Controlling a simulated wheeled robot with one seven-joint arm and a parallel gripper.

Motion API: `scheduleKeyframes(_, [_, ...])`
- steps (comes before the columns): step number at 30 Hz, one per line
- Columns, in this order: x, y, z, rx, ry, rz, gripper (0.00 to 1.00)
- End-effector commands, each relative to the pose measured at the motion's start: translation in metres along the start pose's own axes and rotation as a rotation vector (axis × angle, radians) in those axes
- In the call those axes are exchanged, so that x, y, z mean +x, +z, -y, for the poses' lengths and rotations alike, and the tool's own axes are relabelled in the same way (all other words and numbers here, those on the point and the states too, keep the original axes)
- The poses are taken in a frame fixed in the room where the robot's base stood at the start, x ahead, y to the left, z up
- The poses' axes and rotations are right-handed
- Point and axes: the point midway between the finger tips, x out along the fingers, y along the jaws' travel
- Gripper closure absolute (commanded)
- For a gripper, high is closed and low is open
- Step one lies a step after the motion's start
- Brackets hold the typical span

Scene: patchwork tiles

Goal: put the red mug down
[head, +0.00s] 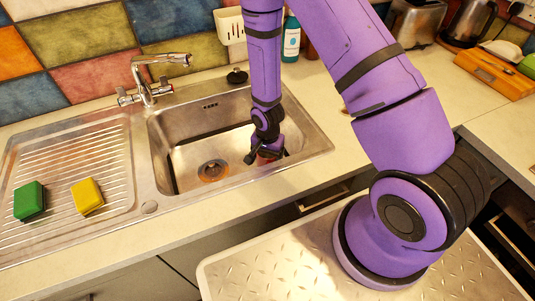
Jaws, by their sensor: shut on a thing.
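My gripper (263,156) reaches down into the right side of the steel sink basin (185,165). It is shut on the red mug (269,154), of which only a small dark red part shows between and below the fingers. Most of the mug is hidden by my gripper and wrist, so its handle and tilt cannot be seen. The mug is low inside the basin, near the right wall. I cannot tell whether it touches the basin floor.
The drain (213,170) lies left of my gripper. A tap (151,82) stands behind the basin. A green sponge (29,201) and a yellow sponge (87,197) lie on the drainboard (70,165). A wooden box (495,72) sits on the right counter. The basin's left part is clear.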

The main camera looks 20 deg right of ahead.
Motion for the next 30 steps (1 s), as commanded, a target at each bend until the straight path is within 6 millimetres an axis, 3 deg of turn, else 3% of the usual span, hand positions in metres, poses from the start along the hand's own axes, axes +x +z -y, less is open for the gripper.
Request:
scheduleKeyframes(1, [0.0,0.0,0.0,0.0,0.0,0.0,0.15])
scheduleKeyframes(3, [0.0,0.0,0.0,0.0,0.0,0.0,0.0])
scheduleKeyframes(14, [-0.007,0.0,0.001,0.001,-0.001,-0.001,0.0])
scheduleKeyframes(30, [-0.086,-0.001,0.001,0.001,-0.004,-0.003,0.0])
